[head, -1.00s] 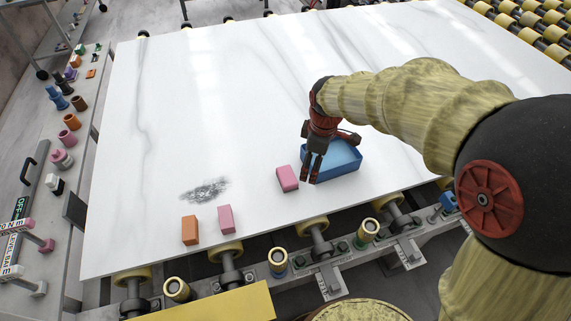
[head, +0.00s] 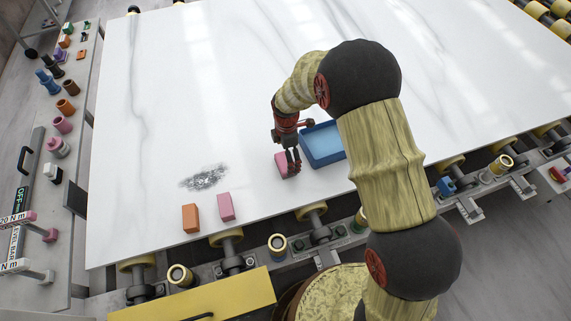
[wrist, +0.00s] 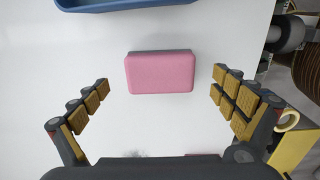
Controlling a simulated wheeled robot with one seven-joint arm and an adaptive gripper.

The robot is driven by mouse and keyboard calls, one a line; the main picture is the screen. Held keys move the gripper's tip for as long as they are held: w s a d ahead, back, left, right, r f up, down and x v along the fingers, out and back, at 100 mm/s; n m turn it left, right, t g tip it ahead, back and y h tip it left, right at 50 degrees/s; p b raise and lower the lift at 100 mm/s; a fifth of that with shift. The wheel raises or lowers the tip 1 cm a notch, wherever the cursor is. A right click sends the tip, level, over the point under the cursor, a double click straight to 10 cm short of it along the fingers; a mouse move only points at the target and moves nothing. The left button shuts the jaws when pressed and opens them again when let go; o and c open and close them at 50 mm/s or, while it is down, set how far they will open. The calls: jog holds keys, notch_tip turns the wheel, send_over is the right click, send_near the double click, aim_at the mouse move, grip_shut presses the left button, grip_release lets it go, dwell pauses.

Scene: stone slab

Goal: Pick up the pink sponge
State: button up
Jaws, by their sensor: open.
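A pink sponge (head: 281,164) lies on the white stone slab (head: 200,80), just left of the blue tray (head: 308,156). My gripper (head: 292,166) hangs close over it and hides part of it in the head view. In the wrist view the pink sponge (wrist: 160,72) lies between the lines of the two spread fingers, toward the top, with a gap on both sides. My gripper (wrist: 165,92) is open and empty. A second pink block (head: 226,207) stands nearer the slab's front edge, beside an orange block (head: 190,218).
A dark grey smudge (head: 204,178) marks the slab behind the blocks. Rollers (head: 230,240) and a yellow panel (head: 200,299) lie past the front edge. A side bench (head: 45,170) holds several small items. The slab's back is clear.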

aim_at(286, 162)
notch_tip(286, 162, down, 4)
jog(key=shift+a+r+b, duration=0.1)
jog(key=shift+b, duration=0.25)
jog(key=shift+c, duration=1.3)
jog(key=c, duration=0.8)
jog(key=shift+o, duration=0.2)
